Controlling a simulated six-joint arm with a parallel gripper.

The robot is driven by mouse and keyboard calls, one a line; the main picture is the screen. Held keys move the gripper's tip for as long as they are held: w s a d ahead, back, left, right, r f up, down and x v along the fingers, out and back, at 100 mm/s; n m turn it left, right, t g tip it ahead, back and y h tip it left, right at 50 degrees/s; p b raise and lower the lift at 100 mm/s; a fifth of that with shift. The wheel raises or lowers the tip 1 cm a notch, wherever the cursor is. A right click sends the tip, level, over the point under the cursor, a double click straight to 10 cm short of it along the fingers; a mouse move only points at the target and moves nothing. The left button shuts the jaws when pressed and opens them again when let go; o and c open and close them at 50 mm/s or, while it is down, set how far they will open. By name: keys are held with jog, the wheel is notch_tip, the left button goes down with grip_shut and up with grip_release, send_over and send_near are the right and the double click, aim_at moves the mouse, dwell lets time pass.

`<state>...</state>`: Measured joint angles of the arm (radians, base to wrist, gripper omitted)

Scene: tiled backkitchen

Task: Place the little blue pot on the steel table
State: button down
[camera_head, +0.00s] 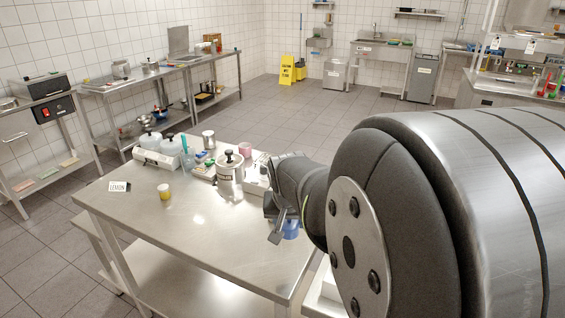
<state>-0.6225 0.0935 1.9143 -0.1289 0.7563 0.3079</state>
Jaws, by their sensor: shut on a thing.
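The little blue pot (291,229) shows in the head view just below my gripper (280,232), near the right edge of the steel table. My gripper is shut on the blue pot; a finger and my arm hide part of it. I cannot tell whether the pot touches the table or hangs a little above it. The steel table (200,240) has a bare, shiny top across its front and middle.
A steel pot with a black knob (230,172) stands behind the free area. White-lidded containers (170,146) and small items crowd the back edge. My arm hides the right side.

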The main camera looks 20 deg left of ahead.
jog(key=shift+a+f, duration=0.25)
jog(key=shift+f, duration=0.1)
send_over(249, 251)
jog(key=s, duration=0.1)
jog(key=f, duration=0.6)
jog(key=shift+s+d+f, duration=0.15)
jog(key=shift+d+f, duration=0.1)
jog(key=shift+f, duration=2.15)
jog(key=c, duration=0.7)
grip_release()
jog(key=shift+f, duration=0.15)
jog(key=v, duration=1.2)
